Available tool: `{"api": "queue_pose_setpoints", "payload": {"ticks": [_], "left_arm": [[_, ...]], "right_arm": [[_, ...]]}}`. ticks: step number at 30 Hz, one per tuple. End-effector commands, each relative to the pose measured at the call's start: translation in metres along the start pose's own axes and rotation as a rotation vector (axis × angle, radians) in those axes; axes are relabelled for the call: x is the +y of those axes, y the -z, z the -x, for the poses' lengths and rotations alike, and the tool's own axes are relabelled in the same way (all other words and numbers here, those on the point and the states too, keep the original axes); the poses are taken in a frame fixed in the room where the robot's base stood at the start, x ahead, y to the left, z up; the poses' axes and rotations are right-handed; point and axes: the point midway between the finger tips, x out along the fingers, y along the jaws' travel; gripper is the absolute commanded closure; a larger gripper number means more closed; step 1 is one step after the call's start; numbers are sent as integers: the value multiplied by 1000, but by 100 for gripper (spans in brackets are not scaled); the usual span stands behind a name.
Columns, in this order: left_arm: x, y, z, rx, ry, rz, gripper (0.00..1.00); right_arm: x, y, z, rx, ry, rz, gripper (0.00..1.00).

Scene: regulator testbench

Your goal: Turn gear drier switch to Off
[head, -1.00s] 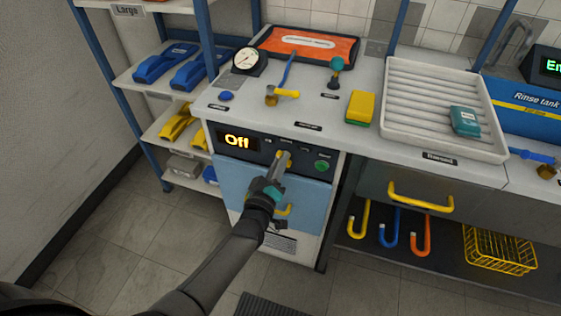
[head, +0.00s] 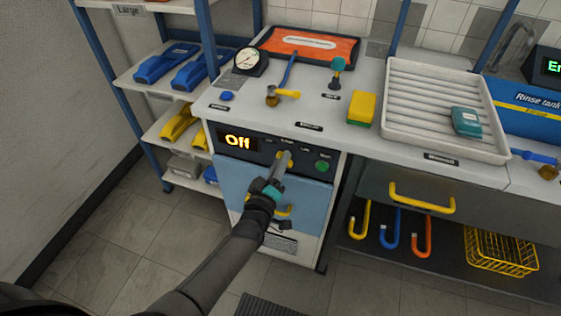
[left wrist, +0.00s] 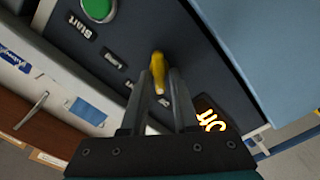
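The gear drier's dark front panel holds a glowing display (head: 237,141) that reads "Off", also visible in the left wrist view (left wrist: 210,121). The switch is a yellow knob (left wrist: 158,66) on this panel, partly hidden by my fingers in the head view. My left gripper (head: 286,156) reaches up to it. In the left wrist view my fingertips (left wrist: 160,74) sit on both sides of the knob, with little gap, and look closed on it. My right gripper is not in view.
A green Start button (head: 323,166) is right of the knob. A yellow handle (head: 283,210) on the blue door is below. On the bench above are a gauge (head: 250,61), a yellow sponge (head: 361,107) and a white tray (head: 440,150). Floor left of my arm is clear.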

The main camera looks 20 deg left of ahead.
Motion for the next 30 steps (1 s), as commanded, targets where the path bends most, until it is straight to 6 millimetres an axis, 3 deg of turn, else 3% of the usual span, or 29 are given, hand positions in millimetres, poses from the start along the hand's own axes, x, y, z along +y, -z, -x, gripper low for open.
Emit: {"api": "queue_pose_setpoints", "payload": {"ticks": [4,16,23,30], "left_arm": [[0,0,0,0,0,-1,54],[0,0,10,-1,1,-3,54],[1,1,49,-2,2,-3,54],[1,0,99,-3,2,-2,54]], "right_arm": [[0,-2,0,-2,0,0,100],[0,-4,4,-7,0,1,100],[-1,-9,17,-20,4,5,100],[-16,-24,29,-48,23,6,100]]}}
